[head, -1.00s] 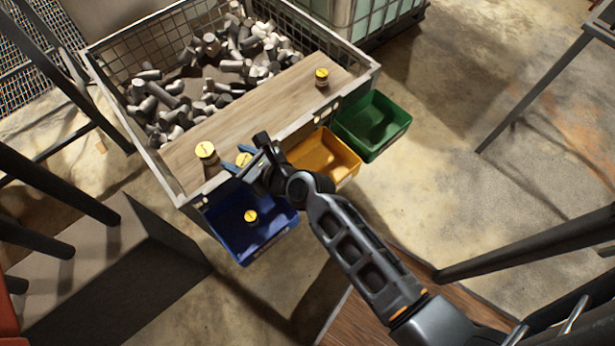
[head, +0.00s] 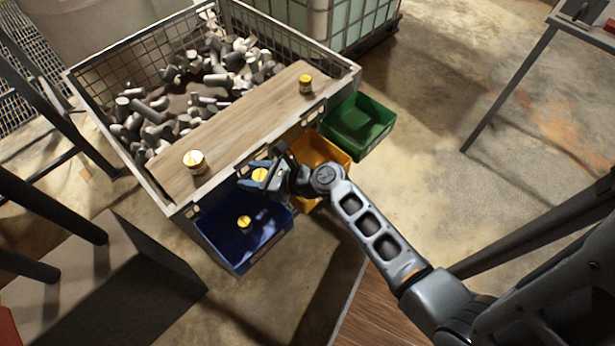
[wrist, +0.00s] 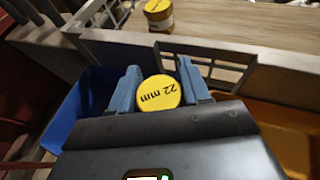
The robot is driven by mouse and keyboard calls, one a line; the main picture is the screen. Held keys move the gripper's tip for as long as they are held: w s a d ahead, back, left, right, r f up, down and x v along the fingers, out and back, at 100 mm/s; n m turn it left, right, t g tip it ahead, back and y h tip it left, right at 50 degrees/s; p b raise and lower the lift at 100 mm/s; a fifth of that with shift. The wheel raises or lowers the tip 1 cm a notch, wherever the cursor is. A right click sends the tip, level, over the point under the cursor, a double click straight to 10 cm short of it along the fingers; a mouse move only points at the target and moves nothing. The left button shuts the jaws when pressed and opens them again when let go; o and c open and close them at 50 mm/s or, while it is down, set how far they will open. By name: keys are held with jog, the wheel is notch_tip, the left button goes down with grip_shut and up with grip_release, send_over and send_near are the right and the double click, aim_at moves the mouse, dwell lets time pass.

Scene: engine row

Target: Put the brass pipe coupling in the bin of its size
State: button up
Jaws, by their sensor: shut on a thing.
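My gripper (head: 262,177) is shut on a brass pipe coupling (head: 259,174) with a yellow cap. In the wrist view the cap of this coupling (wrist: 159,93) reads "22 mm", between the blue fingers of my gripper (wrist: 160,74). It is held in front of the crate's front edge, near the gap between the blue bin (head: 232,257) and the yellow bin (head: 318,150). The green bin (head: 358,126) is farther right. Any size marks on the bins are too small to read.
Two other yellow-capped couplings stand on the wooden plank, one at left (head: 194,161) and one at right (head: 305,85). Another coupling (head: 244,222) is inside the blue bin. The mesh crate (head: 180,203) behind holds many grey metal parts. The yellow and green bins look empty.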

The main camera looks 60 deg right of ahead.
jog(key=s+d+r+n+g+y+b, duration=0.1)
jog(key=s+d+r+n+y+b, duration=0.15)
jog(key=s+d, duration=0.6)
jog(key=s+d+r+n+g+y+b, duration=0.1)
jog(key=s+d+r+n+y, duration=0.25)
jog(key=s+d, duration=0.45)
jog(key=shift+g, duration=0.3)
jog(key=shift+w+a+f, duration=1)
jog(key=shift+w+f, duration=0.75)
jog(key=shift+f, duration=0.15)
jog(key=shift+w+a+f, duration=0.95)
jog(key=shift+w+f, duration=0.8)
jog(key=shift+f, duration=0.2)
jog(key=shift+w+a+f, duration=1)
jog(key=shift+w+f, duration=0.75)
jog(key=shift+f, duration=0.15)
jog(key=shift+f+b, duration=0.5)
jog(key=shift+f, duration=0.15)
jog(key=o, duration=1.2)
jog(key=shift+s+f, duration=0.1)
